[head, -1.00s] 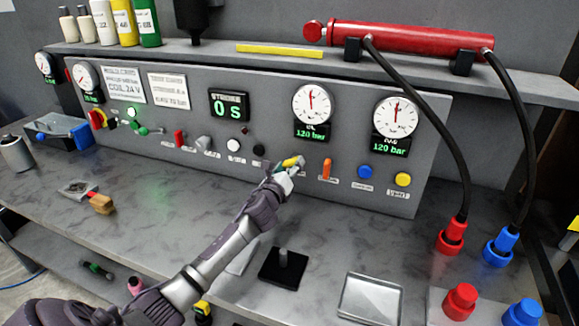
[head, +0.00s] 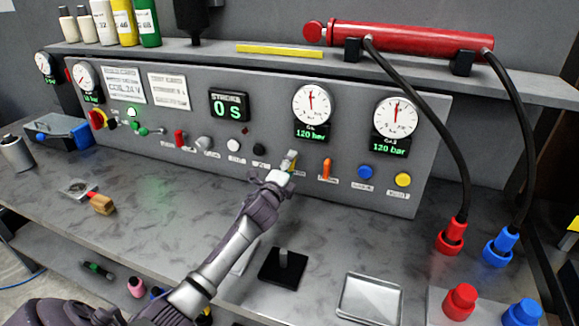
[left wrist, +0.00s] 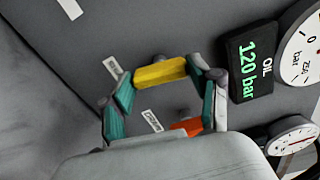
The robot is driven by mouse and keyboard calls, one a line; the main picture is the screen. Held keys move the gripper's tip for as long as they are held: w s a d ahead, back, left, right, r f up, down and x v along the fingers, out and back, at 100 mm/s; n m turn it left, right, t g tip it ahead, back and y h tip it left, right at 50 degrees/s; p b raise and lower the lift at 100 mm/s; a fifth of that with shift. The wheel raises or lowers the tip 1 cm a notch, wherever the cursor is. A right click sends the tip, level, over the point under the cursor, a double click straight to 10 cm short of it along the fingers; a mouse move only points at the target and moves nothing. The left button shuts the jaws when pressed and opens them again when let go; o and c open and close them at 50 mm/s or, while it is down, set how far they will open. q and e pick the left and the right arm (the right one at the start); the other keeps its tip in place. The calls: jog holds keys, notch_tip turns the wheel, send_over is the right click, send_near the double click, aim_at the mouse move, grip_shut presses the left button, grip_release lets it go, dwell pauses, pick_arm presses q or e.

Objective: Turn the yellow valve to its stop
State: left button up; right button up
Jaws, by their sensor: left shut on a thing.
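The yellow valve handle (left wrist: 160,73) sits on the grey panel (head: 335,190), left of the orange lever. My left gripper (left wrist: 163,78) is shut on it, one finger at each end of the yellow bar in the left wrist view. In the head view my left gripper (head: 287,165) reaches up to the panel and hides most of the handle. My right gripper is not in view.
The orange lever (head: 327,168) is close to the right of the gripper, then a blue button (head: 365,172) and a yellow button (head: 403,180). A black knob (head: 258,150) is at the left. Two gauges above read 120 bar. A metal tray (head: 370,298) lies on the bench.

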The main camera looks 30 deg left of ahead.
pick_arm(q)
jog(key=shift+n, duration=1)
jog(key=o, duration=1.1)
jog(key=shift+o, duration=0.2)
jog(key=shift+s, duration=0.1)
jog(key=v, duration=1.1)
jog(key=shift+s, duration=0.4)
